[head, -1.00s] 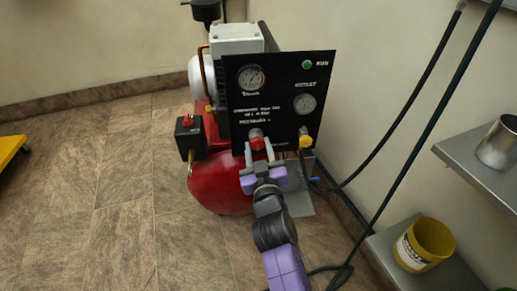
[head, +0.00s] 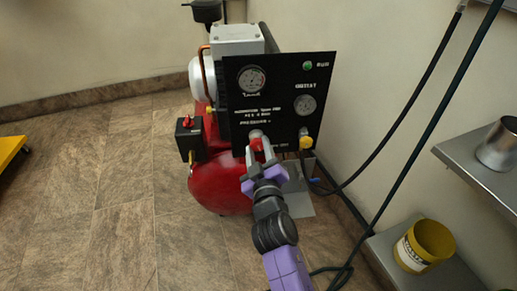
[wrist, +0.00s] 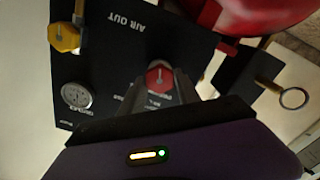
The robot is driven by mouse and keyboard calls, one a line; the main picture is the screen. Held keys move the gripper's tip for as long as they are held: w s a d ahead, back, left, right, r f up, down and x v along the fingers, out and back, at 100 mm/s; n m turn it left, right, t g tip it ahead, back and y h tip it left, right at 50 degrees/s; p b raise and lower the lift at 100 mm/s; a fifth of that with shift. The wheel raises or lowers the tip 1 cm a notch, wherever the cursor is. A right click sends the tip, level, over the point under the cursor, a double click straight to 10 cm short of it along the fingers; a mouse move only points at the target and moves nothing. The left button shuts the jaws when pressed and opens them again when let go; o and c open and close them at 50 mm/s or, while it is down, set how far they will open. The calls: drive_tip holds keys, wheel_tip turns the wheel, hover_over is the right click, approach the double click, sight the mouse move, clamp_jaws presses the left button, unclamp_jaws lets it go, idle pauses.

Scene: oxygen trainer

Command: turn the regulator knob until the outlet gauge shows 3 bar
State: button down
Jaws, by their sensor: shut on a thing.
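The red regulator knob (head: 256,143) sits low on the black panel (head: 285,125). My gripper (head: 257,152) reaches up to it from below, with its fingers shut on the knob's sides. In the wrist view the red knob (wrist: 159,75) shows between the two fingertips (wrist: 159,88), a pale pointer line on its face. The outlet gauge (head: 305,105) is on the panel's right side, and it also shows in the wrist view (wrist: 77,96). Its needle is too small to read. The tank gauge (head: 251,79) is at the panel's upper left.
A yellow knob (head: 305,141) sits close to the right of the regulator knob. The red tank (head: 217,187) is behind and below the panel. A black switch box (head: 189,138) stands at left. Hoses run along the right wall beside a shelf (head: 465,150) and yellow bucket (head: 423,245).

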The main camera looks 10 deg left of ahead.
drive_tip(key=c, duration=0.9)
unclamp_jaws()
drive_tip(key=shift+p+v, duration=0.3)
drive_tip(key=shift+v, duration=3.65)
drive_tip(key=shift+a+r, duration=0.1)
